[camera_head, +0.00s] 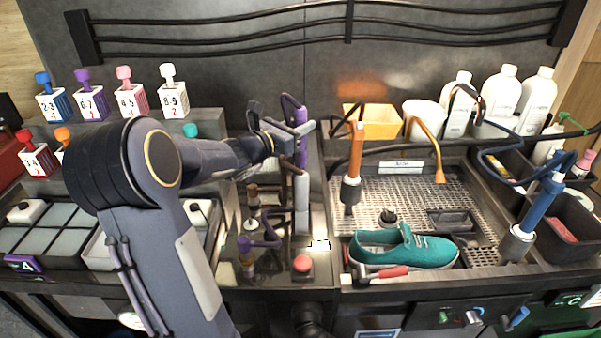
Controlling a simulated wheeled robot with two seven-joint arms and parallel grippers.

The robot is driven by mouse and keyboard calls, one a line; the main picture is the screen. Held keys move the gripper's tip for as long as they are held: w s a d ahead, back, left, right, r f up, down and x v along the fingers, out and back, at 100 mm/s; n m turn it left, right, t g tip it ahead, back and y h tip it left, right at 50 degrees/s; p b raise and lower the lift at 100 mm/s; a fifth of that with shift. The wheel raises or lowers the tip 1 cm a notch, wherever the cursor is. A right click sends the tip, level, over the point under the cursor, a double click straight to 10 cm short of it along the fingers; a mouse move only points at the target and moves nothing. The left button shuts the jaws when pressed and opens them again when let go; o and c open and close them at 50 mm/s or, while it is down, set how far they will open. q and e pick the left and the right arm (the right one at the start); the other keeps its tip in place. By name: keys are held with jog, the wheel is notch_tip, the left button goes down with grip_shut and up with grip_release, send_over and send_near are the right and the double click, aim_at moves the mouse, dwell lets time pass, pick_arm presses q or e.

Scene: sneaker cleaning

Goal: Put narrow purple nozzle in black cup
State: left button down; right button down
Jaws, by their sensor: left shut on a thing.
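My left gripper (292,134) reaches in from the left over the middle of the bench and is shut on a slim purple piece (302,148), which looks like the narrow purple nozzle. The piece stands roughly upright at the fingertips, above a pale grey cylinder (302,205). I cannot tell whether the two touch. A small black round object (388,218) sits on the perforated tray behind the shoe. I cannot tell whether it is the black cup. My right gripper is not in view.
A teal sneaker (405,249) lies at the tray's front beside a red-handled tool (385,272). An orange-handled tool (354,165) and a blue-handled tool (538,212) stand upright on either side. An orange bin (372,122) and white bottles (502,92) stand behind.

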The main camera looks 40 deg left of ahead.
aim_at(296, 155)
pick_arm(q)
notch_tip(296, 155, down, 8)
jog(key=shift+w, duration=0.1)
dwell(0.4)
jog(key=shift+f, duration=0.1)
jog(key=c, duration=1.1)
grip_release()
jog(key=shift+r, duration=0.3)
jog(key=s+b, duration=0.2)
jog(key=s, duration=1)
jog(key=shift+a+f, duration=0.15)
jog(key=shift+a, duration=0.3)
